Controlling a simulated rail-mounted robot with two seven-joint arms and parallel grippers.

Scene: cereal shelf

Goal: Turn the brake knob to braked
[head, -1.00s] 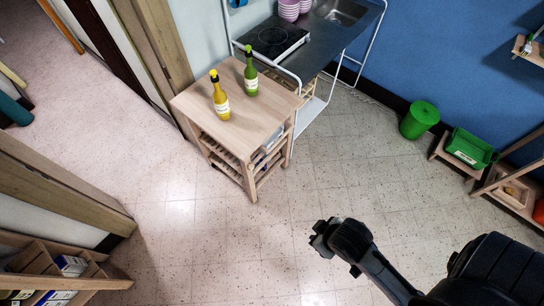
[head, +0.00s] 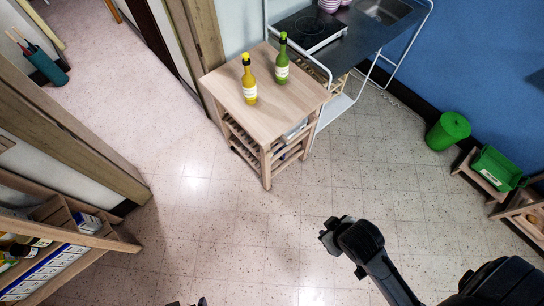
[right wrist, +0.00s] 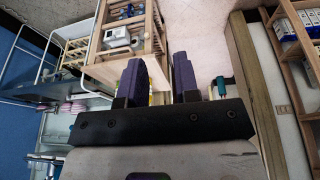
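I cannot make out a brake knob in either view. A wooden trolley (head: 262,112) stands beside the kitchen unit; it also shows in the right wrist view (right wrist: 110,72). Its lower frame is partly hidden under its top, and no knob shows on it. My right gripper (right wrist: 159,70) is open in the right wrist view, with two dark fingers apart and nothing seen between them. My right arm reaches in from the lower right in the head view, over bare floor and apart from the trolley. Small dark tips at the head view's bottom edge are too cut off to identify.
A yellow bottle (head: 249,82) and a green bottle (head: 282,62) stand on the trolley top. The kitchen unit has a hob (head: 309,28). A stocked shelf (head: 95,238) is at lower left, a green bin (head: 447,131) at right. The middle floor is clear.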

